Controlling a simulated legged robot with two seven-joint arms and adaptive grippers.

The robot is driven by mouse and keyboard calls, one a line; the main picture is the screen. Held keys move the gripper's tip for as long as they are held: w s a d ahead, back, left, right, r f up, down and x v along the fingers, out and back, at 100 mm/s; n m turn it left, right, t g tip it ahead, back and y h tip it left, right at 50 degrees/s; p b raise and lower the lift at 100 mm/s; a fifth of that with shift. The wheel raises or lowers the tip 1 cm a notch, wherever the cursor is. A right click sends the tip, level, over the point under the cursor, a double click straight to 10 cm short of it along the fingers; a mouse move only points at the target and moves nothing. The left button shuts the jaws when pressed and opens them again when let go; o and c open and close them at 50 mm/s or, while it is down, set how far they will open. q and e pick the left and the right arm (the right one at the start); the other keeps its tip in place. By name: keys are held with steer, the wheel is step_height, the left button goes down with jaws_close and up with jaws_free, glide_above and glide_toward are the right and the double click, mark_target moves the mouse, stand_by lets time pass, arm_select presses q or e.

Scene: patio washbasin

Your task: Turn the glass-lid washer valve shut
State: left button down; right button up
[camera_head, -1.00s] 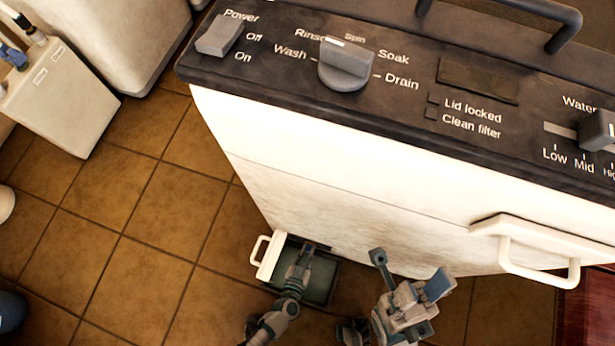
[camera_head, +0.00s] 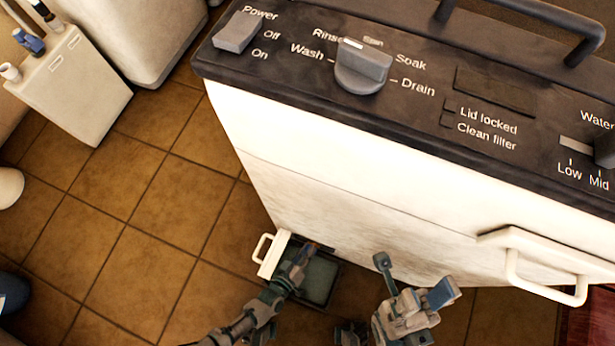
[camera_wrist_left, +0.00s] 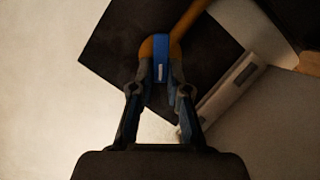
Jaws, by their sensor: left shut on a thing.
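The white washer (camera_head: 330,165) has a dark control panel and a low pull-out tray with a white handle (camera_head: 263,248) near the floor. My left gripper (camera_head: 306,252) reaches down over this tray, against the washer's lower front. The valve handle's far part runs up and right beyond the fingers. In the head view the arm hides most of the valve. My right gripper (camera_head: 412,280) is open and empty, right of the tray.
A white drawer handle (camera_head: 545,270) juts from the washer's front at the right. Knobs, including the cycle dial (camera_head: 362,68), sit on the panel. A white box (camera_head: 70,85) stands at the left. Tiled floor (camera_head: 140,225) left of the washer is clear.

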mark_target(313, 238)
arm_select(q)
steer(key=shift+w, duration=0.35)
steer(key=c, duration=1.2)
jaws_free()
steer(key=shift+o, duration=0.3)
steer(key=shift+d, duration=0.1)
step_height(313, 238, up, 10)
steer(key=shift+f, duration=0.1)
